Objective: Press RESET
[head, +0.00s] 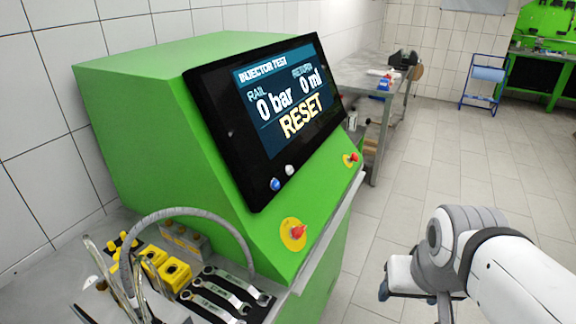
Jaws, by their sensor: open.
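The word RESET (302,117) shows in large yellow letters on the lower part of a black-framed screen (265,110). The screen is tilted on the front of a green testbench. It reads INJECTOR TEST, with 0 bar and 0 ml above RESET. My gripper (408,292) is at the lower right, well to the right of the bench and apart from the screen. It is open, and I see nothing between its fingers.
On the green bench (140,100) are a blue button (275,184), a white button (290,170) and two red knobs (299,231) on yellow discs. Wrenches (222,291) and a grey hose (185,212) are at lower left. A metal table (362,72) stands behind. The tiled floor at right is clear.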

